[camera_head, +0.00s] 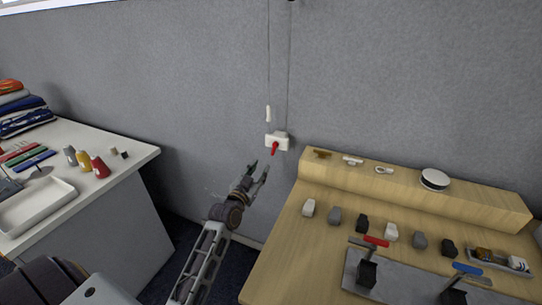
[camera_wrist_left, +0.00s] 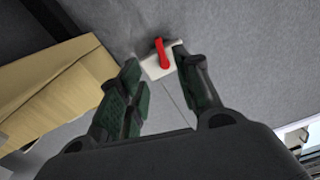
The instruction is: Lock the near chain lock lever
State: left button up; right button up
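The chain lock is a small white box (camera_head: 277,141) on the grey wall with a red lever (camera_head: 275,148). Two thin chains run up the wall above it, and a white pull (camera_head: 268,113) hangs on one. My left gripper (camera_head: 261,171) is open and empty, just below and left of the lock. In the left wrist view the white box (camera_wrist_left: 156,67) and its red lever (camera_wrist_left: 160,52) sit just beyond the fingertips (camera_wrist_left: 160,68), in line with the gap between the green-padded fingers. The lever looks apart from the fingers. My right gripper is not in view.
A wooden bench (camera_head: 281,258) stands at the right, with small blocks, a white round item (camera_head: 434,180) and a metal plate with red and blue handles. A white table (camera_head: 125,165) with bottles and a tray (camera_head: 36,205) stands left. Bare wall surrounds the lock.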

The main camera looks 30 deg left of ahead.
aim_at(272, 152)
pick_arm(q)
jog(key=shift+w+a, duration=0.15)
jog(key=shift+w, duration=1.85)
jog(key=shift+w+a, duration=0.1)
jog(key=shift+w, duration=3.35)
jog(key=shift+w+a, duration=0.1)
jog(key=shift+w, duration=0.15)
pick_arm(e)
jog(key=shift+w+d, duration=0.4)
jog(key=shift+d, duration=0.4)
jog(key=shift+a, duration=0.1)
